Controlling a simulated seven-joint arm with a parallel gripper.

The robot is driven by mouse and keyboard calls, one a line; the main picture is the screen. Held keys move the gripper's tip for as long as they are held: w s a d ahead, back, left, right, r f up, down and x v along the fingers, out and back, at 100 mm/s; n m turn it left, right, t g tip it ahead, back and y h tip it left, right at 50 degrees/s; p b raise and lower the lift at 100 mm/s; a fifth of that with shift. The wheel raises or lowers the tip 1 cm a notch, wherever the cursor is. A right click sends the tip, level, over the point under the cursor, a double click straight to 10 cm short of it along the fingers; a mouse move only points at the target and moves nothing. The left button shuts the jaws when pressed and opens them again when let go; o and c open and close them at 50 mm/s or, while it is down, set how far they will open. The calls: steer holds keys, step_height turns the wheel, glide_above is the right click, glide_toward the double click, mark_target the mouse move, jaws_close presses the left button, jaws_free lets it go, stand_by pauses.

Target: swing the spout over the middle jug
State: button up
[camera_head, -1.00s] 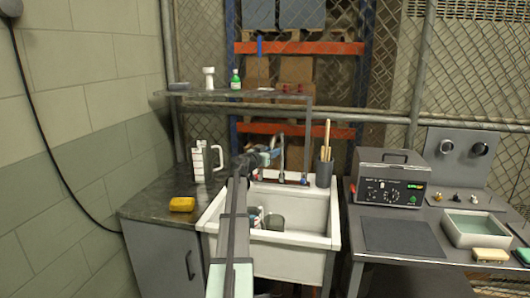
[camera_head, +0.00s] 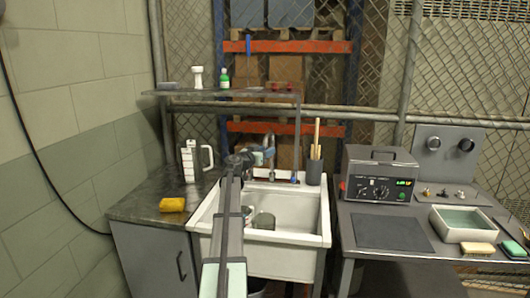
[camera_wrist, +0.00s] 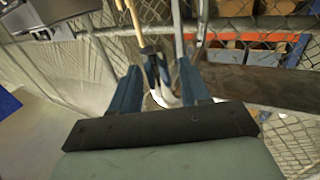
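The chrome spout (camera_head: 271,143) rises at the back of the white sink (camera_head: 318,240). A grey jug (camera_head: 264,220) stands in the basin, and a paler vessel (camera_head: 246,213) beside it is partly hidden by my arm. I cannot tell which jug is the middle one. My gripper (camera_head: 266,154) is over the back of the sink, close in front of the spout. In the wrist view its two blue fingers (camera_wrist: 159,75) stand apart. A pale curved piece shows between them; I cannot tell whether they touch it.
A white handled pitcher (camera_head: 189,162) and yellow sponge (camera_head: 173,204) sit on the left counter. A shelf (camera_head: 225,92) hangs above. A dark holder (camera_head: 314,172) with wooden sticks stands right of the spout. A bench with a control box (camera_head: 381,175) is at right.

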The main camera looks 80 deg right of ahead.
steer(key=v, duration=1.4)
stand_by(0.4)
